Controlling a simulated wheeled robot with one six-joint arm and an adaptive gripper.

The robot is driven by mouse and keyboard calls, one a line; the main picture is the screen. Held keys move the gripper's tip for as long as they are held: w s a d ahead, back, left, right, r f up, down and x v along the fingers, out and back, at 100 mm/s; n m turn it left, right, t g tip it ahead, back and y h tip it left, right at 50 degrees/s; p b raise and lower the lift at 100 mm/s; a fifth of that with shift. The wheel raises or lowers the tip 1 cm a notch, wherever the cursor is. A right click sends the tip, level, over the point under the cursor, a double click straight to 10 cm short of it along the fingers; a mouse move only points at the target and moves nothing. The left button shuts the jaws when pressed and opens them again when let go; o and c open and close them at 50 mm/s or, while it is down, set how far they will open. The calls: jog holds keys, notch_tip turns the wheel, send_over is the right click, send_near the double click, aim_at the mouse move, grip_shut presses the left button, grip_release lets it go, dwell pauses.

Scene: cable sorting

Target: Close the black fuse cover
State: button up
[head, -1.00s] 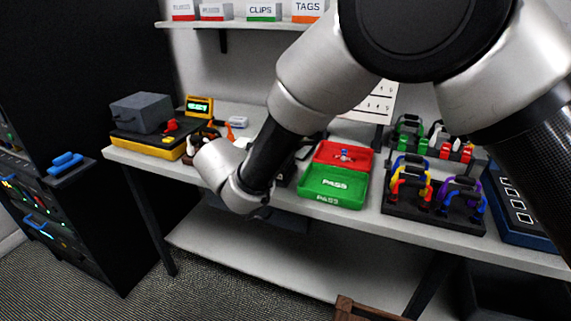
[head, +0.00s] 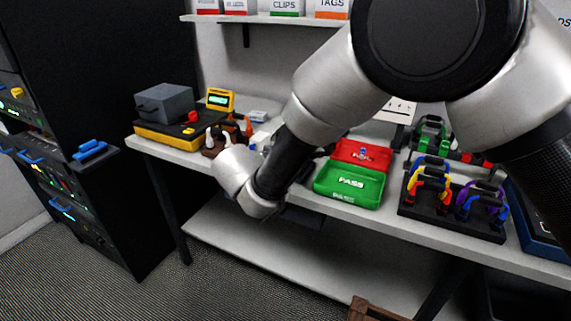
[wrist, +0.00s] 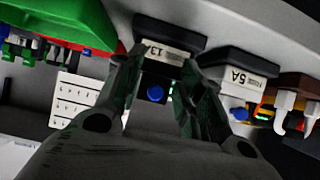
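In the wrist view a black unit labelled 13A stands between my fingers, with a black cover (wrist: 172,29) at its far end that looks raised. A blue round button (wrist: 155,93) sits on its dark body. My gripper (wrist: 160,62) is open, one finger on each side of the unit; I cannot tell whether either finger touches it. A second unit labelled 5A, with a dark cover (wrist: 238,60) and a pale body, is just to the right. In the head view my arm hides the gripper and these units.
The green PASS tray (head: 348,200) and red tray (head: 360,152) lie right of my wrist. A black rack (head: 425,208) of coloured cables is further right. A yellow device (head: 165,136) with a grey box is at the left. White cable ends (wrist: 285,103) are near the 5A unit.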

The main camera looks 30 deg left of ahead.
jog(key=shift+r, duration=0.1)
jog(key=v, duration=1.2)
